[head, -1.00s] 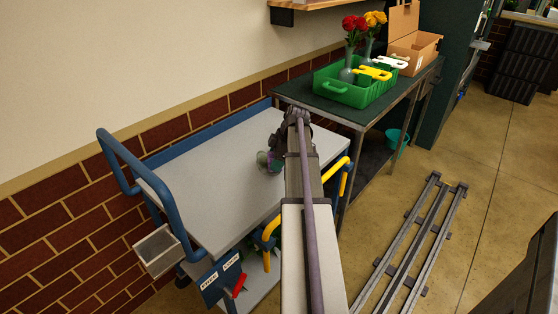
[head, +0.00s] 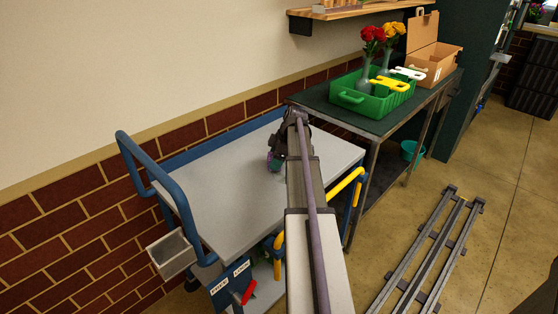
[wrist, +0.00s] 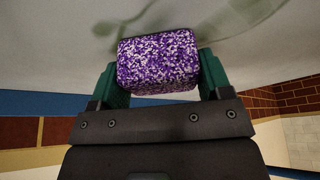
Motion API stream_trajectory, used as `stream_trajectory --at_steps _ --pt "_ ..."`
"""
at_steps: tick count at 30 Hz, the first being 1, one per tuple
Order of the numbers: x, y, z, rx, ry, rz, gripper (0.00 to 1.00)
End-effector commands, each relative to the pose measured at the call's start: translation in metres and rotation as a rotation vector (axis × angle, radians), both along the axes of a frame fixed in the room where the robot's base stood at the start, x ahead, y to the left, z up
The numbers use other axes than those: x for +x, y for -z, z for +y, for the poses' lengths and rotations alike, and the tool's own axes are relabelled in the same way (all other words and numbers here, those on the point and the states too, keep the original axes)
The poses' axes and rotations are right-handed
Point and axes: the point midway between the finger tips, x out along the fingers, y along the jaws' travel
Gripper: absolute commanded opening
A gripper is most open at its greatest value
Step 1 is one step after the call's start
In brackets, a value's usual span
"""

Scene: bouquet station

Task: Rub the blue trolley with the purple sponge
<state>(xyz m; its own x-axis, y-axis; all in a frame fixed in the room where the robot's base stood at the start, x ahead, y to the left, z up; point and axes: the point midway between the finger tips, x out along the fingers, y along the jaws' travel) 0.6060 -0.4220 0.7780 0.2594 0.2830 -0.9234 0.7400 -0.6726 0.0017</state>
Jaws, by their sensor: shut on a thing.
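The purple sponge (wrist: 158,58), speckled with white, is held between the two green fingers of my gripper (wrist: 160,85) in the wrist view. The gripper is shut on it. The sponge is at or just above the pale top of the blue trolley (head: 225,200); whether it touches cannot be told. Greenish smears show on that top around the sponge in the wrist view. In the head view my gripper (head: 275,160) is over the middle to right part of the trolley top, and my arm hides part of it.
A dark green table (head: 340,112) stands behind and right, bearing a green crate (head: 352,98) with flower vases and a cardboard box (head: 432,62). The trolley has a blue handle (head: 150,160) and a yellow rail (head: 347,184). A grey bin (head: 172,254) hangs on its left. Floor rails (head: 425,255) lie right.

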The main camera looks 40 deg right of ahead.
Motion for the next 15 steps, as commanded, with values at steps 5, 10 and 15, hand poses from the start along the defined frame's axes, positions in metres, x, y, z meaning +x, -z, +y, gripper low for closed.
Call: stream_trajectory --at_steps 5,10,15 --pt "0.012 -0.001 0.000 0.000 0.000 0.000 0.53" --pt "0.032 -0.002 0.001 0.000 -0.001 0.000 0.53" --pt "0.038 -0.002 0.002 0.000 0.001 0.000 0.53"
